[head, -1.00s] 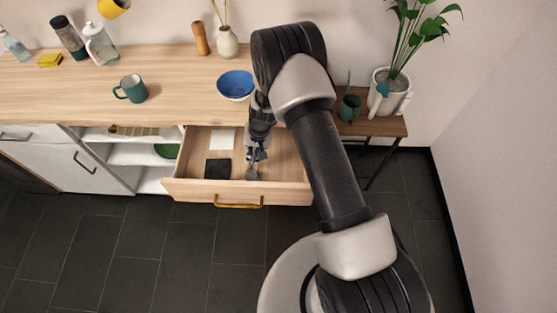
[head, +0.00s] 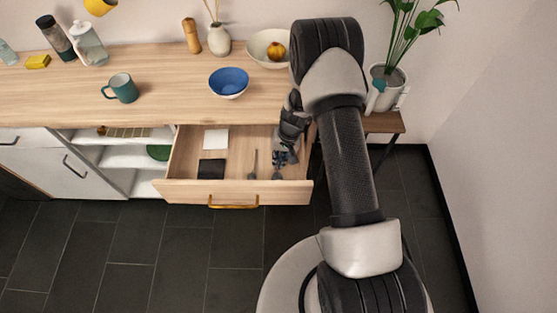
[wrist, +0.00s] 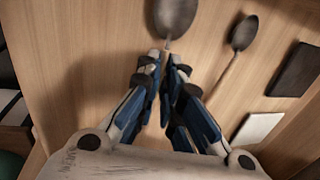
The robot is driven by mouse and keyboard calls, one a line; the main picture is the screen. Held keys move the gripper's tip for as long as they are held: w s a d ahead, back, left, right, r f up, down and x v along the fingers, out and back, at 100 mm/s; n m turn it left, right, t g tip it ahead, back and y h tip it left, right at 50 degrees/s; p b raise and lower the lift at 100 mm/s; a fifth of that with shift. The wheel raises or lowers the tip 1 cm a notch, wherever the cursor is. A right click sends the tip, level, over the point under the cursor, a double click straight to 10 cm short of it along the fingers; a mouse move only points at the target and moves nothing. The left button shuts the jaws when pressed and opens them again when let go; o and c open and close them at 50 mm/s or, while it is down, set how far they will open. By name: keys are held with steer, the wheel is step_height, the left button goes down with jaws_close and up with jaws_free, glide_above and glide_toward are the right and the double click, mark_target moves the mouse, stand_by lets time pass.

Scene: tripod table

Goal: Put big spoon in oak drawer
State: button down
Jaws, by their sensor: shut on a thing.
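My gripper (head: 280,163) is inside the open oak drawer (head: 190,190), over its right part. In the wrist view its fingers (wrist: 168,62) are closed on a grey metal spoon (wrist: 175,14). The spoon's bowl sticks out past the fingertips, cut by the top edge, and its handle is mostly hidden between the fingers. It looks large and close, over the drawer floor; I cannot tell whether it touches it. A second grey spoon (wrist: 243,33) lies on the drawer floor, also visible in the head view (head: 253,164) left of my gripper.
A white square (head: 216,139) and a black square (head: 211,168) lie in the drawer's left part. The counter above holds a blue bowl (head: 228,83), a teal mug (head: 121,88) and a pale bowl (head: 260,45). A plant (head: 402,40) stands right.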

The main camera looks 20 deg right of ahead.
steer(key=shift+f, duration=0.1)
steer(key=c, duration=2.2)
jaws_free()
steer(key=o, duration=0.4)
steer(key=shift+o, duration=0.2)
